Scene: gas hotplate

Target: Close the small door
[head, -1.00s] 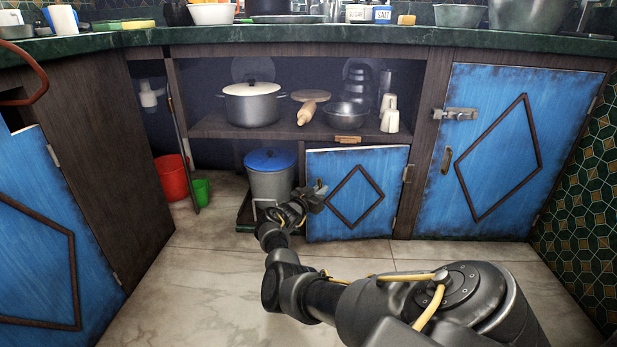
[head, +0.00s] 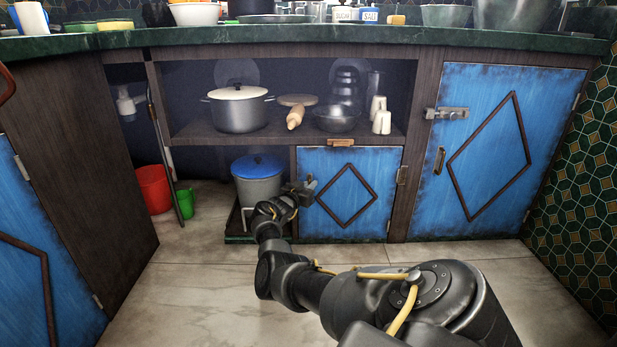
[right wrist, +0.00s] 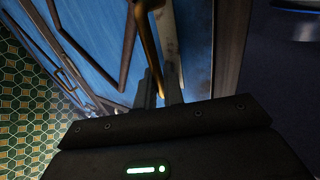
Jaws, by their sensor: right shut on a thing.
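The small door (head: 372,223) is a low blue panel with a dark diamond frame, under the open shelf. It looks flush, or almost flush, with the cabinet front in the head view. My right gripper (head: 306,188) is at its left edge, and its fingers hide the handle there. In the right wrist view a brass handle (right wrist: 149,40) runs down between the fingers of my right gripper (right wrist: 163,82), which are shut on it. My left gripper is out of view.
A grey pot with a blue lid (head: 257,183) stands just left of the small door, close to my right wrist. A larger blue door (head: 487,155) with a metal latch (head: 447,114) is to the right. The tiled floor in front is clear.

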